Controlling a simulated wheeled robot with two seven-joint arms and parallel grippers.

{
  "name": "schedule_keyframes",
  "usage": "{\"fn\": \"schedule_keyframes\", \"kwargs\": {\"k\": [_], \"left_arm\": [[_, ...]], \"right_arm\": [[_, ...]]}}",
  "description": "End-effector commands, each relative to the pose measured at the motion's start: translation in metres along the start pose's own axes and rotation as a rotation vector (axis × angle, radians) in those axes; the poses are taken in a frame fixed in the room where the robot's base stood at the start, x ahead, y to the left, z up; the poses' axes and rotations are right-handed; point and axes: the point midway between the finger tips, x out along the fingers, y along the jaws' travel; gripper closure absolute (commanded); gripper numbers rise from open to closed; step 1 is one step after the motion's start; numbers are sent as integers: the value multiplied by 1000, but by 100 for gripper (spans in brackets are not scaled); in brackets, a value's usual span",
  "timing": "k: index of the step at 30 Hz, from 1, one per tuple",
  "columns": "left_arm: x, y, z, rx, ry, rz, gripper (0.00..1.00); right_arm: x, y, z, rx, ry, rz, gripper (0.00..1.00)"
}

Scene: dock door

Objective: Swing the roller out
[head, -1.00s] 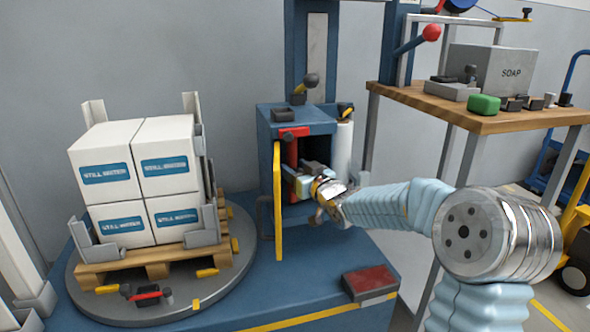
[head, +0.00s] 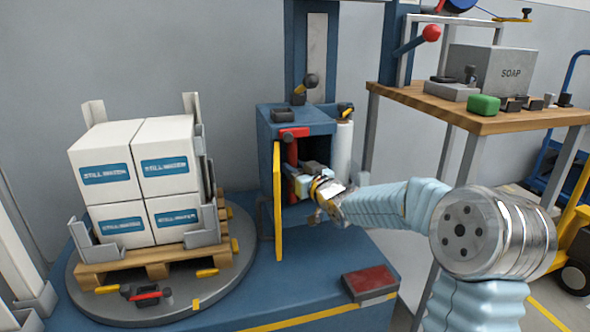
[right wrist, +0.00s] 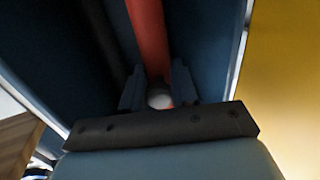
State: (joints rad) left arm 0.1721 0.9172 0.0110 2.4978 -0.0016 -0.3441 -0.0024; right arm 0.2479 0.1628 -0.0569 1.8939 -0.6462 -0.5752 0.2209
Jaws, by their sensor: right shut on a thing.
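A red upright bar (head: 292,152), which looks like the roller or its arm, stands inside the open front of a blue housing (head: 318,120). My right gripper (head: 293,178) reaches into the opening from the right, at the lower part of the bar. In the right wrist view the red bar (right wrist: 149,35) runs down between my two fingertips (right wrist: 159,98), and a pale round end shows there. My right gripper is shut on the bar; the contact itself is partly hidden. A dark cylinder (right wrist: 93,25) stands left of the bar in that view. My left gripper is not in view.
A yellow-edged door (head: 278,203) stands open at the left of the housing. A white film roll (head: 343,148) stands at its right. A turntable (head: 85,300) with boxes on a pallet is at left. A wooden bench (head: 440,110) stands right, above my forearm.

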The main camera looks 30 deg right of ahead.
Motion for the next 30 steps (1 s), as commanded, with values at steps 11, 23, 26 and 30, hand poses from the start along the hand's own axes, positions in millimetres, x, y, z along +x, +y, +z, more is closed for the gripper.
{"fn": "schedule_keyframes", "kwargs": {"k": [11, 23, 26, 30], "left_arm": [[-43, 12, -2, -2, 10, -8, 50], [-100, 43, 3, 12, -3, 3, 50], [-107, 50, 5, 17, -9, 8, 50], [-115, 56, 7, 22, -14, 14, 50]], "right_arm": [[-13, 6, -8, 2, -6, -165, 100], [-34, 19, -6, 4, -4, -506, 100], [-38, 22, -5, 4, -3, -580, 100], [-43, 27, -4, 3, -2, -668, 100]]}}
